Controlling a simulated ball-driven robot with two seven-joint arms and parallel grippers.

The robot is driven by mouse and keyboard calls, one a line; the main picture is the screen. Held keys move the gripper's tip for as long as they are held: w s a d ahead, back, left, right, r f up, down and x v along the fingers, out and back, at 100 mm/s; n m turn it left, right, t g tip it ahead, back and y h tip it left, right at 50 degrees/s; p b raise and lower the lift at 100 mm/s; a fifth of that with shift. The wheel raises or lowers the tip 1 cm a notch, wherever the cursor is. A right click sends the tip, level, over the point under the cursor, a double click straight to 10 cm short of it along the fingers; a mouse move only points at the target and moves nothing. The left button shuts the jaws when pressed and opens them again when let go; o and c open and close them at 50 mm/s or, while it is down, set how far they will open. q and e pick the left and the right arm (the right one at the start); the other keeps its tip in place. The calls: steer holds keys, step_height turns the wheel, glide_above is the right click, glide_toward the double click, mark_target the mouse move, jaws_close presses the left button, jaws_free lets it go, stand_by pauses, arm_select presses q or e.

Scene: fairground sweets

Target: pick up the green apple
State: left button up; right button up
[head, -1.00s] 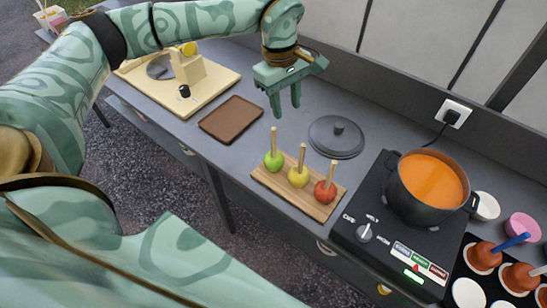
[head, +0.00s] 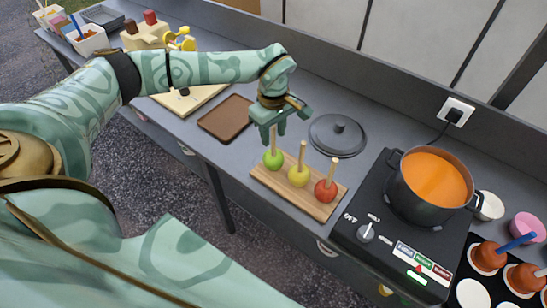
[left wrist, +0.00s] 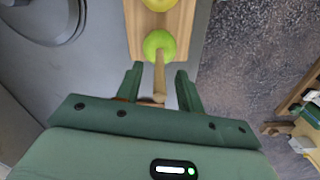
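The green apple (head: 273,159) stands at the left end of a wooden board (head: 318,210), with a wooden stick pointing up from it. It also shows in the left wrist view (left wrist: 158,44). My left gripper (head: 272,141) is open just above the apple. In the left wrist view the stick lies between the spread fingers (left wrist: 160,84), and the apple is just beyond the fingertips; no contact shows. A yellow apple (head: 298,176) and a red apple (head: 326,191) stand on the same board, each with a stick. My right gripper is not in view.
A brown tray (head: 226,118) lies left of the board. A dark round lid (head: 338,136) lies behind it. A pot of orange liquid (head: 432,188) stands on a hot plate (head: 364,234) to the right. Dipped apples (head: 487,257) sit at the far right.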

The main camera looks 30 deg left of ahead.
arm_select(q)
step_height(320, 180, down, 2)
steer(key=shift+f, duration=0.1)
jaws_close()
